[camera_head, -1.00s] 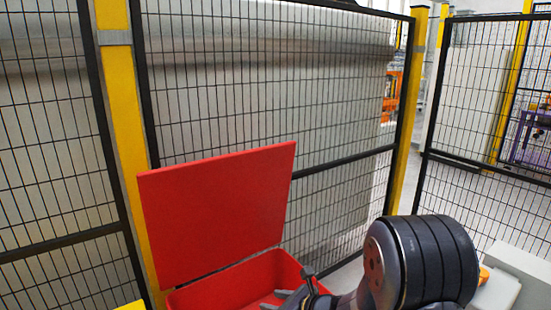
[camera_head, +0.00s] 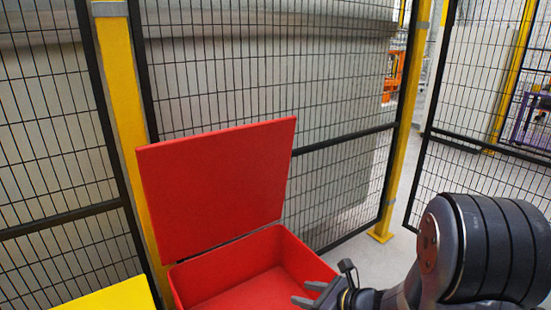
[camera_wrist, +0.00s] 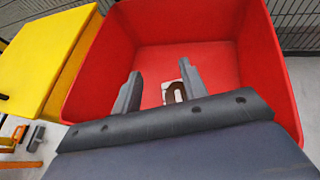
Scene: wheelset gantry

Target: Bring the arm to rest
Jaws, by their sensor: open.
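My gripper (camera_head: 318,294) is at the lower right of the head view, in front of the open red box. In the wrist view my gripper (camera_wrist: 159,88) shows two grey fingers spread apart with nothing between them. Beyond the fingers is the inside of the red box (camera_wrist: 258,50). A small white and brown item (camera_wrist: 176,92) lies on the box floor, partly hidden behind my gripper. My dark arm reaches in from the right edge of the head view.
The red box (camera_head: 190,283) has its lid (camera_head: 215,185) raised against the mesh fence (camera_head: 240,80). Yellow posts (camera_head: 122,100) carry the fence. A yellow surface (camera_head: 115,296) stands left of the box, also seen in the wrist view (camera_wrist: 40,55). Orange and grey items lie at lower left there.

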